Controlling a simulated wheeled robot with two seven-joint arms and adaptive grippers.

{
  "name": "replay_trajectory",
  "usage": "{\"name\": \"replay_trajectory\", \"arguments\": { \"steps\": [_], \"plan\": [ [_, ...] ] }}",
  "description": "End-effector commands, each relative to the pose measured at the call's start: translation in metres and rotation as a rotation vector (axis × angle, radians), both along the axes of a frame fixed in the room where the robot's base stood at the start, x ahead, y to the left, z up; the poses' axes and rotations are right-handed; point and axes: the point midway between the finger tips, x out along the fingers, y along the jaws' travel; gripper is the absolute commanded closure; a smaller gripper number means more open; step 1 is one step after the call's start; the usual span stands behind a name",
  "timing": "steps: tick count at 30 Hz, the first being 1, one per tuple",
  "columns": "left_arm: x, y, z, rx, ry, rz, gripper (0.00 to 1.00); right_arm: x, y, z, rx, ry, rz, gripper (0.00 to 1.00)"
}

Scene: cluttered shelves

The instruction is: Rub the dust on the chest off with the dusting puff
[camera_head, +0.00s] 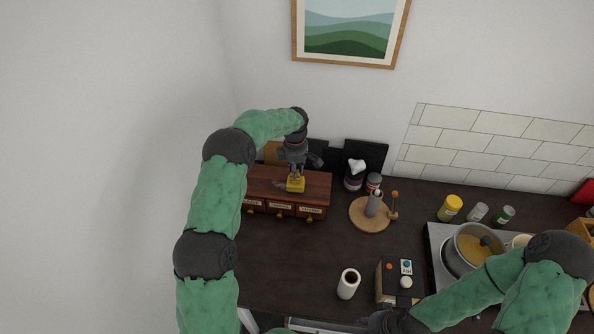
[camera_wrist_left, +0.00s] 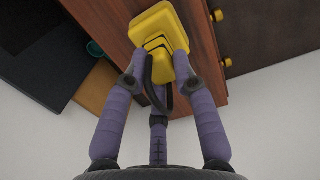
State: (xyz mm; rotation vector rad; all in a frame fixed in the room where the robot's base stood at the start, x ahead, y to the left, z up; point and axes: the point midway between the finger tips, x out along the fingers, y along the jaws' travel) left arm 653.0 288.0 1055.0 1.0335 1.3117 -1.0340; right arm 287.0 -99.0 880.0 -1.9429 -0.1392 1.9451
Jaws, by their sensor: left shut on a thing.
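The chest (camera_head: 320,188) is a small reddish-brown wooden box with labelled drawers and yellow knobs, at the back left of the counter. My left gripper (camera_head: 296,172) is above its top, shut on the yellow dusting puff (camera_head: 296,185). In the left wrist view the puff (camera_wrist_left: 160,28) sits between the fingertips, over the wooden top (camera_wrist_left: 115,25); it appears to touch it. A faint greyish dust patch (camera_head: 279,184) shows on the top, left of the puff. My right gripper (camera_head: 382,322) is at the bottom edge, its fingers not clear.
Dark boards (camera_head: 366,153) lean behind the chest. A jar with a white top (camera_head: 355,175) and a round wooden stand (camera_head: 370,214) are to its right. A white cup (camera_head: 348,284), a wooden box with buttons (camera_head: 400,282) and a pot (camera_head: 475,250) stand nearer. The counter before the chest is clear.

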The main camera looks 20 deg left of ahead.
Motion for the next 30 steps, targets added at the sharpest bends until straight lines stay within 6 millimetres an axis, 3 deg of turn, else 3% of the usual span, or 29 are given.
{"name": "replay_trajectory", "arguments": {
  "steps": [6, 30],
  "plan": [
    [-0.005, 0.017, -0.002, 0.0, 0.003, 0.001, 1.0, 0.0, 0.0, -0.002, 0.0, 0.0, 0.0, 0.6],
    [-0.013, 0.051, 0.0, 0.0, 0.003, 0.001, 1.0, 0.0, 0.0, -0.005, 0.0, 0.0, 0.0, 0.6]
  ]
}}
